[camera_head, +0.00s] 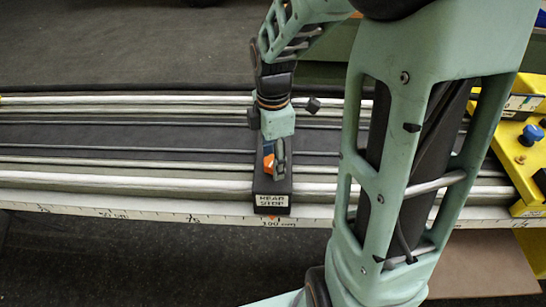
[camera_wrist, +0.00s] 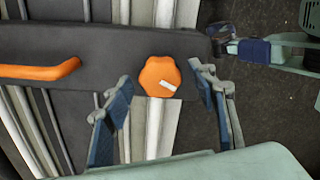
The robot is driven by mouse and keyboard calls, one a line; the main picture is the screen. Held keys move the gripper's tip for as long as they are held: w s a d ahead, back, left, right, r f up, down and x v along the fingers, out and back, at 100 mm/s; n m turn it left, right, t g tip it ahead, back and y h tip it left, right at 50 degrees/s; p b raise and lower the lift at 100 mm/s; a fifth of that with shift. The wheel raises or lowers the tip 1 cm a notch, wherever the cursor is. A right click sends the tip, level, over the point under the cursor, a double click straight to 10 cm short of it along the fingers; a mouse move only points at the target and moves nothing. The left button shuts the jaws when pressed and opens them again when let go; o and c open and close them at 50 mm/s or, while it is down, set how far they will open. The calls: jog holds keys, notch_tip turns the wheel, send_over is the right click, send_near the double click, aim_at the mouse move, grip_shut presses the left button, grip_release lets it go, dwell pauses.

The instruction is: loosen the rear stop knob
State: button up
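The rear stop (camera_head: 272,186) is a dark block lying across the rails, with a "REAR STOP" label on its front end. Its knob (camera_wrist: 160,75) is orange and lobed with a white mark, and shows near the middle of the wrist view. In the head view only a bit of orange (camera_head: 268,163) shows beside my fingers. My gripper (camera_wrist: 163,90) is open, with one blue-padded finger on each side of the knob. Gaps show between the pads and the knob. In the head view my gripper (camera_head: 274,166) points down over the block.
An orange handle (camera_wrist: 40,71) lies on the dark block at the left of the wrist view. A scale strip (camera_head: 130,212) runs along the front of the rails. A yellow carriage (camera_head: 520,150) with a blue knob (camera_head: 531,134) stands at the right. My arm hides part of the rails.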

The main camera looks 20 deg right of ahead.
notch_tip(320, 180, up, 12)
dwell(0.7)
